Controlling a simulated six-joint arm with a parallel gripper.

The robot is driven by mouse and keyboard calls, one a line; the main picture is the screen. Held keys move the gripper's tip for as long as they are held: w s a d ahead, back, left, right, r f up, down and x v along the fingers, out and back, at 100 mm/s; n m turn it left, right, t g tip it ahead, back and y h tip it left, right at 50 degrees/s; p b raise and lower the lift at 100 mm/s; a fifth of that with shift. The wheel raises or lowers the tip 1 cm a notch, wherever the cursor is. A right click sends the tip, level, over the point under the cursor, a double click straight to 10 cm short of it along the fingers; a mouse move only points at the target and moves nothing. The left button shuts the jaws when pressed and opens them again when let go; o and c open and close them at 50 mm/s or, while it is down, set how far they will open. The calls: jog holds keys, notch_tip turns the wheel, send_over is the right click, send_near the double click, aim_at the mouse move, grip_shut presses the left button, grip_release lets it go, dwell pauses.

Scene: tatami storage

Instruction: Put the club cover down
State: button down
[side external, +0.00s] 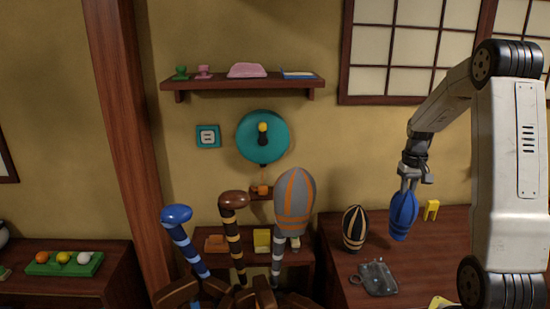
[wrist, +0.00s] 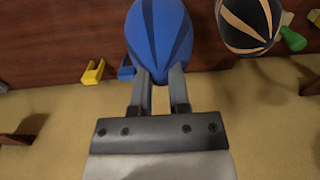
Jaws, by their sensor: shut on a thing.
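The club cover is a blue, egg-shaped cover with dark stripes (side external: 403,216). It hangs under my gripper (side external: 408,184) above the right-hand wooden table (side external: 335,262). In the wrist view the blue cover (wrist: 158,35) sits between the two fingertips of my gripper (wrist: 160,80), which is shut on its end. A second cover, black with tan stripes (side external: 355,228), stands upright on the table to the left of the held one. It also shows at the upper right of the wrist view (wrist: 247,22). I cannot tell exactly how high the blue cover is above the table.
A yellow bracket-like piece (side external: 431,210) is just right of the held cover. A grey flat item with a ring (side external: 376,278) lies at the table's front. Left of the table stand clubs, one with a grey-and-orange cover (side external: 295,202). A shelf (side external: 243,83) is on the wall.

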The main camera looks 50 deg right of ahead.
jog(key=shift+w+d+f, duration=0.3)
jog(key=shift+f, duration=0.2)
jog(key=shift+w+d+f, duration=0.3)
jog(key=shift+f, duration=0.2)
jog(key=shift+w+d+f, duration=0.15)
jog(key=shift+f, duration=1.7)
jog(key=shift+f, duration=0.15)
jog(key=c, duration=0.6)
grip_release()
notch_tip(320, 180, up, 12)
jog(key=shift+r, duration=0.15)
